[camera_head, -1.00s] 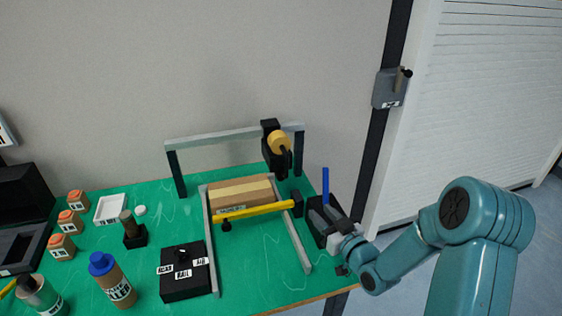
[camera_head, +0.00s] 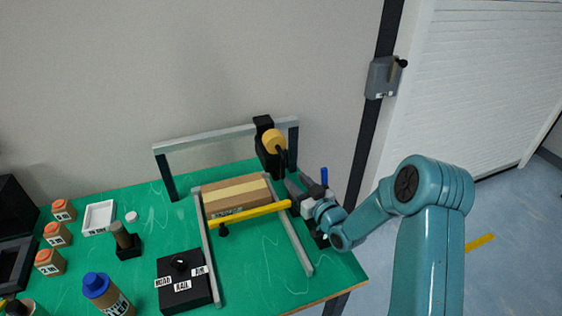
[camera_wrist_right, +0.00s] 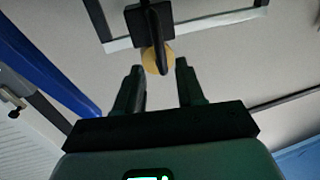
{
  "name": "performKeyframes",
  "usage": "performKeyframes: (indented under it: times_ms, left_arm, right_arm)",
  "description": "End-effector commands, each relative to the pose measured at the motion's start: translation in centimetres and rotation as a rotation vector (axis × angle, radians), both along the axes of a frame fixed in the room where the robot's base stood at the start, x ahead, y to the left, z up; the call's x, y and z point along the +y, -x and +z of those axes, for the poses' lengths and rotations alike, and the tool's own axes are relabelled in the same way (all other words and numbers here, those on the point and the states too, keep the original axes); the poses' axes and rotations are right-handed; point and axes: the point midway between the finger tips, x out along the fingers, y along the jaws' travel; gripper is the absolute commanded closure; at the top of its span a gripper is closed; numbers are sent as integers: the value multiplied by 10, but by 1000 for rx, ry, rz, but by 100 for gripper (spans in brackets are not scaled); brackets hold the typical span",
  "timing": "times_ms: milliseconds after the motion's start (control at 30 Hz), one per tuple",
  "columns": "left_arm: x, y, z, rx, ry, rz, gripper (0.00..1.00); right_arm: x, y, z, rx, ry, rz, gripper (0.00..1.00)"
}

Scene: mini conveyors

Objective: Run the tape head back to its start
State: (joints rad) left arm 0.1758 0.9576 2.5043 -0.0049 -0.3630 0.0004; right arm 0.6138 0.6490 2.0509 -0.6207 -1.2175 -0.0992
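The tape head is a black block (camera_head: 264,152) with a yellow tape roll (camera_head: 274,141) and a dark handle. It hangs near the right end of the grey overhead rail (camera_head: 210,141). In the right wrist view the tape head (camera_wrist_right: 148,20) is ahead, with its handle seen between and beyond the fingers. My right gripper (camera_head: 293,183) is just below and right of the tape head. My left gripper is out of view.
A taped carton (camera_head: 236,190) lies between grey rails under the gantry, behind a yellow bar (camera_head: 250,214). A black knob box (camera_head: 183,292) stands in front.

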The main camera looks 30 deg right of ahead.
Motion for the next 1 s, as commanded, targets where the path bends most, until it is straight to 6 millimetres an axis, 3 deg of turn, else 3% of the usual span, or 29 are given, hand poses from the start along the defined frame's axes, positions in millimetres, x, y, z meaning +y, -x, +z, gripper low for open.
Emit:
performKeyframes:
  times_ms: [200, 400, 800, 833, 933, 1000]
  left_arm:
    - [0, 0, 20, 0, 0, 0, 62]
    - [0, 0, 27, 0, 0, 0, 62]
    - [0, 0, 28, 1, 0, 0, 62]
    - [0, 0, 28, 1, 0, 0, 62]
    - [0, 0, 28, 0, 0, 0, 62]
    - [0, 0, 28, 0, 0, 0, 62]
  right_arm:
    - [-1, -52, 3, -1, 0, 1, 62]
    - [-2, -81, 1, 0, -1, 1, 62]
    - [-3, -91, 0, 0, -1, 0, 62]
    - [-3, -91, 0, 0, -1, 0, 65]
    - [-3, -91, 0, 0, -1, 0, 98]
    - [-3, -91, 0, 0, -1, 0, 100]
